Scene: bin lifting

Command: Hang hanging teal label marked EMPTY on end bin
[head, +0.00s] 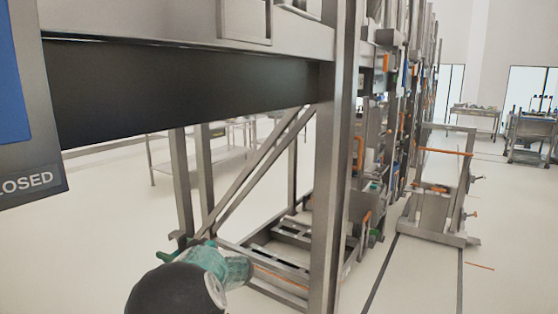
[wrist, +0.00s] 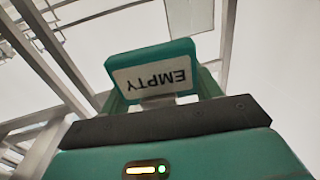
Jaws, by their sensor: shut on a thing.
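The teal label (wrist: 150,56) shows in the wrist view, with a white plate whose word EMPTY reads upside down. My gripper (wrist: 160,98) is shut on it, with a teal finger at each side below the label. In the head view, part of my arm in black and teal shows at the bottom; the label and the gripper tips cannot be made out there. The end bin cannot be clearly identified in either view.
A grey steel frame (head: 328,160) with a tall post and wide beam fills the middle of the head view. A sign ending in "LOSED" (head: 30,187) stands close at left. A steel stand (head: 437,190) is at right. Pale floor is open at lower right.

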